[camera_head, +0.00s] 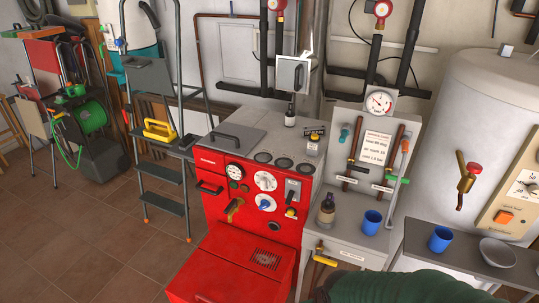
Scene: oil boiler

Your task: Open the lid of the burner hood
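The red boiler (261,185) stands in the middle, with gauges and dials on its front panel. A lower red box, which looks like the burner hood (232,262), juts out from its front at the bottom of the picture. Its top is a flat red surface with a dark slotted vent (267,258) on the right, and it appears closed. Its near part is cut off by the picture edge. Neither of my grippers can be seen.
A stepladder (163,173) with a yellow-handled item stands left of the boiler. A bench with a brown bottle (326,211) and a blue cup (372,222) is to the right. A dark green rounded shape fills the bottom right. Tiled floor lies open at lower left.

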